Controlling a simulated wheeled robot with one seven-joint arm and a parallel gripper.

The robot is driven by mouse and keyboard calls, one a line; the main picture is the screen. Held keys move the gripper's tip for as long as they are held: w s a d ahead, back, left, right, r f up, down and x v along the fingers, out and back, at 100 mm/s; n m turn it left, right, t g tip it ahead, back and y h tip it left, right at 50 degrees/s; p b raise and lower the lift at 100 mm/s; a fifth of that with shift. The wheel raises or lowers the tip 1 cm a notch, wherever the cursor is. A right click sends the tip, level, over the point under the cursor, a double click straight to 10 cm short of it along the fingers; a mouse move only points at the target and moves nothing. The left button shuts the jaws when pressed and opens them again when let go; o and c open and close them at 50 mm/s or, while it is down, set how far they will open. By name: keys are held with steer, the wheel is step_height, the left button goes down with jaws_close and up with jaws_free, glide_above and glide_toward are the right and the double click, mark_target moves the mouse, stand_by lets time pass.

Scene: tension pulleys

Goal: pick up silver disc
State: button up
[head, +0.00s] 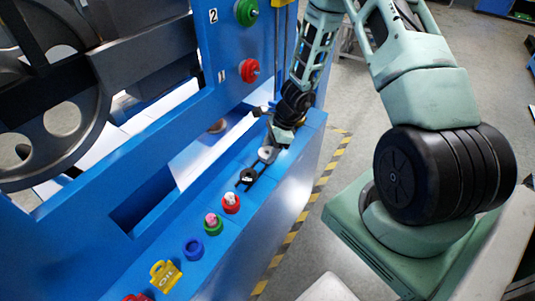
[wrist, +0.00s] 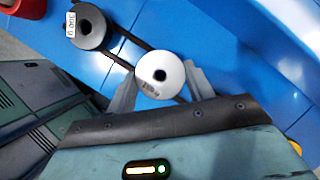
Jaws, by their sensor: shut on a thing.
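The silver disc (wrist: 148,66) is a round, pale weight with a dark centre hole and a small printed label. In the wrist view it sits between the two fingers of my gripper (wrist: 161,84), which is shut on it. In the head view the silver disc (head: 266,154) shows at the tip of my gripper (head: 271,145), low over the blue ledge. A dark bar runs beneath the disc. I cannot tell whether the disc is clear of it.
A dark grey disc (wrist: 91,38) with a white label sits at the bar's other end. Along the blue ledge stand a red piece (head: 231,205), a green piece (head: 212,226), a blue ring (head: 193,248) and a yellow tag (head: 165,276). A blue frame with large wheels rises at left.

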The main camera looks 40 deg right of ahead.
steer(key=shift+r, duration=0.15)
steer(key=shift+s+r, duration=0.1)
steer(key=shift+r, duration=0.05)
step_height(320, 180, up, 7)
steer(key=shift+p, duration=0.5)
steer(key=s+d+b, duration=0.2)
steer(key=s+d, duration=0.1)
steer(key=s, duration=0.6)
steer(key=s+d+b, duration=0.2)
steer(key=s+d, duration=0.1)
steer(key=s, duration=0.6)
steer(key=shift+s+d+f, duration=0.25)
steer(key=shift+s+d, duration=0.05)
steer(key=shift+d, duration=0.1)
steer(key=shift+w, duration=0.1)
